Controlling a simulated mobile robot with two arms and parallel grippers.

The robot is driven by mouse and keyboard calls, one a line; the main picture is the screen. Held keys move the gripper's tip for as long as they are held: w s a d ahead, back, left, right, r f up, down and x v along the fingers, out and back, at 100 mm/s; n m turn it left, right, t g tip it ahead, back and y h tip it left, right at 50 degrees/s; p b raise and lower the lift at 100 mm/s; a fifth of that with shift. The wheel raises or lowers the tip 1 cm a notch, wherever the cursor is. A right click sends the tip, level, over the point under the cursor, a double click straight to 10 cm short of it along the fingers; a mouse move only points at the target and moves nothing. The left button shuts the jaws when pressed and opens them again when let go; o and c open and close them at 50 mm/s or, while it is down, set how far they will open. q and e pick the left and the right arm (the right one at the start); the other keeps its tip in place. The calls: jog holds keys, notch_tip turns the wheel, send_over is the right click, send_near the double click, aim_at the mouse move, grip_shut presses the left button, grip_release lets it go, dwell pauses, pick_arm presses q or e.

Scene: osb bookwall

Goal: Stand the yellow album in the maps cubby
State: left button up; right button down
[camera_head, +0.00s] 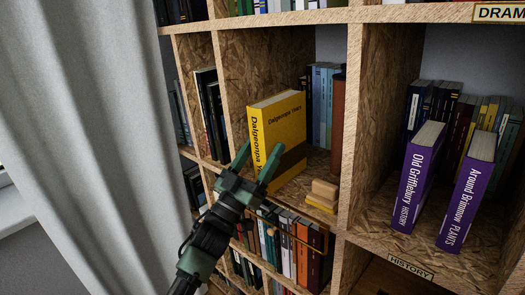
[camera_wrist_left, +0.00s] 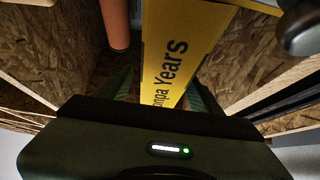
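The yellow album (camera_head: 278,120), lettered "Dalgeonpa Years", stands upright in a middle-row cubby, spine facing out. In the left wrist view its yellow spine (camera_wrist_left: 178,50) runs between my fingers. My left gripper (camera_head: 257,162) is at the lower part of the spine, one finger on each side. The fingers look spread, with small gaps beside the spine in the wrist view. No label naming the maps cubby is readable. My right gripper is in neither view.
Two purple books, "Old Griffebury" (camera_head: 419,180) and "Around Brinnow" (camera_head: 468,195), stand in the cubby above the HISTORY label (camera_head: 410,267). A grey curtain (camera_head: 90,130) hangs left.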

pick_arm(q)
jog(key=shift+w+f, duration=0.1)
jog(key=shift+f, duration=0.25)
jog(key=shift+s+a+f, duration=0.2)
jog(key=shift+s+f, duration=0.1)
jog(key=b+v, duration=0.1)
jog(key=v, duration=0.5)
jog(key=shift+s+a, duration=0.2)
jog(key=shift+s, duration=0.2)
